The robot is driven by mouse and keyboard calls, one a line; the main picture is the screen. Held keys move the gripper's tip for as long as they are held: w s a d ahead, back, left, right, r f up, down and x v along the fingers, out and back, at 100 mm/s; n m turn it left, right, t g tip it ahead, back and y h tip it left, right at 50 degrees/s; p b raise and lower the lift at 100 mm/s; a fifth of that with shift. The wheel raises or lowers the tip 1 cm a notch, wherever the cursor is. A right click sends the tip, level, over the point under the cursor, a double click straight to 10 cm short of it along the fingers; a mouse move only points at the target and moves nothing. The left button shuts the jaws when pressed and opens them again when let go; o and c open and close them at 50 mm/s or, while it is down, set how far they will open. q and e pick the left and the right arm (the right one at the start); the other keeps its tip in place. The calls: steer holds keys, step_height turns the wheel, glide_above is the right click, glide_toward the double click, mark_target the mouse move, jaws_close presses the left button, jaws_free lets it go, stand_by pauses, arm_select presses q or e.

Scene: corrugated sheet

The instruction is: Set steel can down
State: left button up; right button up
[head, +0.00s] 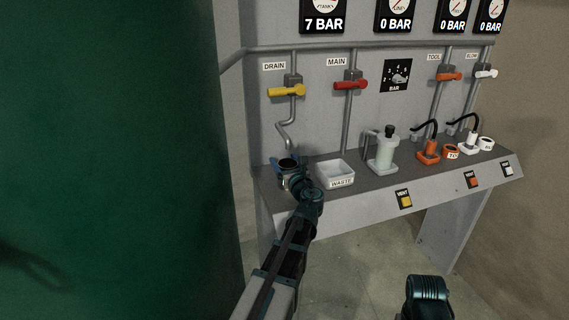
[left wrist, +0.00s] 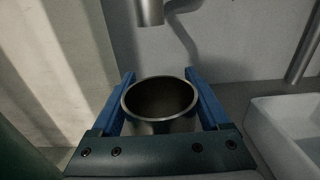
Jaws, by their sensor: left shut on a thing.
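The steel can (left wrist: 160,98) is an open-topped metal cup, upright and empty as far as I can see into it. My left gripper (left wrist: 160,92) is shut on it, with one blue finger on each side. In the head view the can (head: 288,163) shows at the left end of the grey shelf (head: 366,188), below the yellow drain valve's pipe, and my left gripper (head: 291,172) partly hides it. I cannot tell whether its base touches the shelf. My right gripper is not in view; only part of my right arm shows at the bottom.
A white waste tray (head: 336,174) stands just right of the can, and it also shows in the left wrist view (left wrist: 290,140). The drain pipe's end (left wrist: 150,10) hangs beyond the can. A pale bottle (head: 382,153) and orange fittings (head: 429,152) stand farther right. A large green tank (head: 110,130) fills the left.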

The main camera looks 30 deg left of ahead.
arm_select(q)
steer(key=o, duration=1.3)
steer(key=shift+f, duration=0.1)
steer(key=shift+r+p, duration=0.3)
steer(key=v, duration=1.2)
steer(key=shift+f, duration=0.15)
